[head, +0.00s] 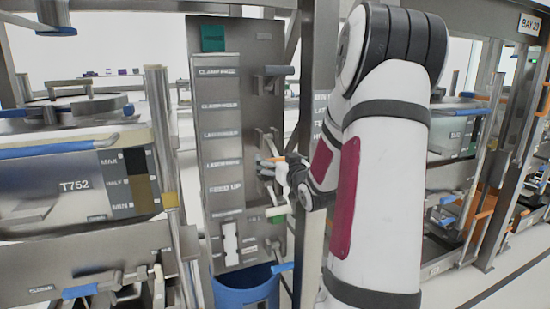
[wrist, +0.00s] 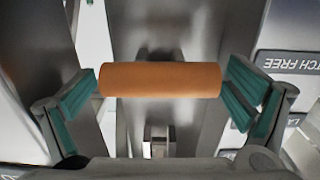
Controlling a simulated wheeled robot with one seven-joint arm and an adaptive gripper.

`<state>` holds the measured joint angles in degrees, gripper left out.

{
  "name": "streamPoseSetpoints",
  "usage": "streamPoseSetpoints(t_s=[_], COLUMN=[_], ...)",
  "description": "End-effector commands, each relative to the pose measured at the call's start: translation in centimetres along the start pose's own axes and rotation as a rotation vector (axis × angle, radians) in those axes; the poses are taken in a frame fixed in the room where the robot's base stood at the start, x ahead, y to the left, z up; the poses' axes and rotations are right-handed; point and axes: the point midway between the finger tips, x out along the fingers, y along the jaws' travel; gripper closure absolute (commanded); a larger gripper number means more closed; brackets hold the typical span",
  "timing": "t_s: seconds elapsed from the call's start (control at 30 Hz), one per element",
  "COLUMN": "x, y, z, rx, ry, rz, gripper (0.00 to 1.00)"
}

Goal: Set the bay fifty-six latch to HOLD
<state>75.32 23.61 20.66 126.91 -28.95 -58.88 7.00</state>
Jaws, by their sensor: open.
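A lever with an orange cylindrical grip (wrist: 160,80) shows in the wrist view, lying crosswise between my gripper's teal-padded fingers. My gripper (wrist: 162,92) is open, with one finger near each end of the grip; I cannot tell whether either touches it. In the head view my gripper (head: 283,170) is at the right side of a tall grey panel (head: 222,130), and the orange grip (head: 270,160) is partly hidden by it. A label ending in "TCH FREE" (wrist: 306,62) appears upside down in the wrist view. No bay fifty-six number is readable.
A blue bin (head: 245,293) is below the panel. A dark lever (head: 278,71) sticks out at the panel's upper right. Machine T752 (head: 75,185) stands at the left. A BAY 29 sign (head: 529,24) is at the far right. A metal post stands close behind my arm.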

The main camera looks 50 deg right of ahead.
Motion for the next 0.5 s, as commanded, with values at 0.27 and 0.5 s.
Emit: streamPoseSetpoints(t_s=[0.27,0.5], x=[0.01,0.02], y=[-0.01,-0.02], z=[0.0,-0.06], rx=[0.0,0.0], ry=[0.0,-0.001], rz=[0.0,0.0], gripper=[0.28,0.58])
